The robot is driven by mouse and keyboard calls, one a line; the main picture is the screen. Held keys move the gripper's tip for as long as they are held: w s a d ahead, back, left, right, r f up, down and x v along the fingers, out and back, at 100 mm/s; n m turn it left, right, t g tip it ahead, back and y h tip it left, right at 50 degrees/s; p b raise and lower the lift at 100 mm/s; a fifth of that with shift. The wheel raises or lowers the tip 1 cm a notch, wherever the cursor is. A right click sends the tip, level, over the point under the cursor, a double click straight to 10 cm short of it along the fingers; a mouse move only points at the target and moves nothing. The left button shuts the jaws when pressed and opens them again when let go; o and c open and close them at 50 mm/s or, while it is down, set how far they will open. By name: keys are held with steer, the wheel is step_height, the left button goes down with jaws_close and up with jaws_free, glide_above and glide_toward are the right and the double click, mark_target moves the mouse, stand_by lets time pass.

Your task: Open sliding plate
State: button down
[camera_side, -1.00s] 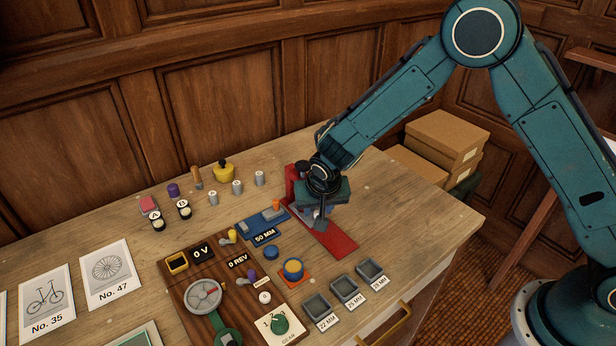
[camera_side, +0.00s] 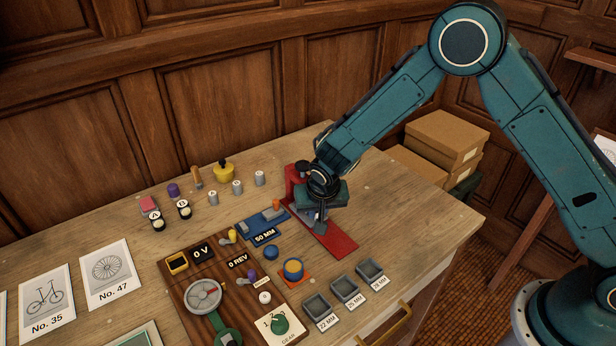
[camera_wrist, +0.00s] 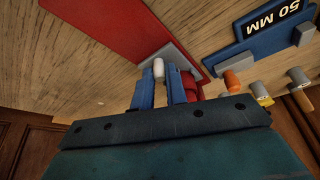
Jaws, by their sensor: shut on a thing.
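A red fixture with a long flat red base (camera_side: 336,241) and a raised red block (camera_side: 292,182) stands right of the middle of the table. A small grey plate (camera_side: 321,228) lies on the base under my gripper. In the wrist view the grey plate (camera_wrist: 150,61) shows at the end of the red base (camera_wrist: 110,30). My gripper (camera_side: 318,212) points down at it. In the wrist view its blue fingers (camera_wrist: 160,72) are shut on a pale upright knob (camera_wrist: 158,68) at the plate. My gripper hides part of the plate and block in the side view.
A blue 50 MM gauge (camera_side: 262,222) with an orange knob is close on the left. A control board (camera_side: 185,285) and grey trays (camera_side: 345,290) lie in front. Small weights (camera_side: 237,187) stand behind left. Bare table lies right of the red base.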

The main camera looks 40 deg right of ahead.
steer(key=s, duration=1)
steer(key=shift+s, duration=0.1)
steer(key=c, duration=1.4)
jaws_free()
steer(key=shift+r, duration=0.2)
steer(key=v, duration=1.3)
steer(key=shift+r, duration=0.2)
steer(key=shift+s+r, duration=0.1)
